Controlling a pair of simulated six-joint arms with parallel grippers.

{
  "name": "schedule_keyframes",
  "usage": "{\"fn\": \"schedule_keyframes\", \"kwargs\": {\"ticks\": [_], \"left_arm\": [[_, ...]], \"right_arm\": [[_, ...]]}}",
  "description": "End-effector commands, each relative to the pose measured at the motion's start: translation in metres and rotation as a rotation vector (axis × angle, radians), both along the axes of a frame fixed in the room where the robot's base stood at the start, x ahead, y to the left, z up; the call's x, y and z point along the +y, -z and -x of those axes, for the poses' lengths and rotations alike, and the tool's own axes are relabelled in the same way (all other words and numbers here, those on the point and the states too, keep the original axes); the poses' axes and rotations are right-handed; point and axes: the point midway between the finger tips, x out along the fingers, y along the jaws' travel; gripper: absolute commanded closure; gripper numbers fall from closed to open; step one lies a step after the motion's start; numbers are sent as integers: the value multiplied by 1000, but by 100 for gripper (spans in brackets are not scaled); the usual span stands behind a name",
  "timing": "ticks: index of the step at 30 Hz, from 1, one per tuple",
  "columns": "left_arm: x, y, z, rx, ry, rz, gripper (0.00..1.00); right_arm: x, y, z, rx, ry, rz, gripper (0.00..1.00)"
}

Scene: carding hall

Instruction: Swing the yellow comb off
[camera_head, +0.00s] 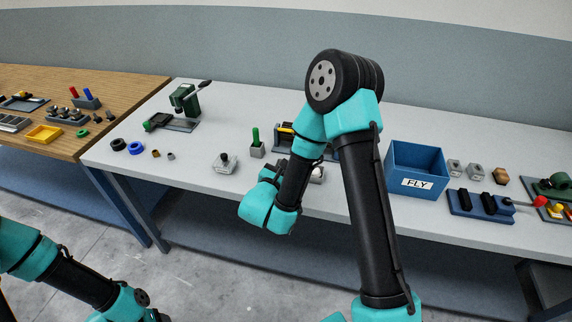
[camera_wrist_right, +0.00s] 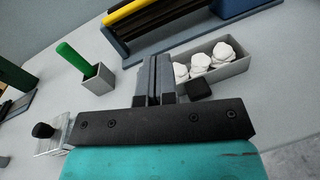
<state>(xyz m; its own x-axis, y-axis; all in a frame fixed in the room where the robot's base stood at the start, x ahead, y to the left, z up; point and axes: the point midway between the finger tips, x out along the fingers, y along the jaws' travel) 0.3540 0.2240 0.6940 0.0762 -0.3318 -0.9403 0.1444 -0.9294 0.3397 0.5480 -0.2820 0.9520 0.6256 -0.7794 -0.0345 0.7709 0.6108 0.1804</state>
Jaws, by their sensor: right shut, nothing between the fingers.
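The yellow comb shows as a yellow bar (camera_wrist_right: 127,11) at the top of the right wrist view, lying along a dark frame (camera_wrist_right: 170,30); its upper end is cut off by the picture edge. In the head view only a small yellow piece (camera_head: 286,127) shows, mostly hidden behind my right arm. My right gripper (camera_wrist_right: 157,62) is shut and empty, apart from the comb, on the near side of the frame. My left arm is low at the left in the head view; its gripper is outside the picture.
A grey tray of white lumps (camera_wrist_right: 236,68) lies right of my right fingers. A green-handled tool stands in a grey block (camera_wrist_right: 98,81) to their left. The blue FLY bin (camera_head: 418,160) stands right of my arm. White table is clear around (camera_head: 240,105).

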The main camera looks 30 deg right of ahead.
Motion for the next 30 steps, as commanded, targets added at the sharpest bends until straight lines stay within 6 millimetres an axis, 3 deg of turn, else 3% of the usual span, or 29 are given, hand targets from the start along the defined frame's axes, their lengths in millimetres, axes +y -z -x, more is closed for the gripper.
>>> {"fn": "schedule_keyframes", "kwargs": {"ticks": [14,18,30], "left_arm": [[0,0,0,0,0,0,46],[0,0,0,0,0,0,46],[0,0,0,0,0,0,46]], "right_arm": [[-64,3,-50,-1,3,0,100],[-77,-13,-57,-3,1,0,100],[-88,-24,-64,0,0,0,100]]}}
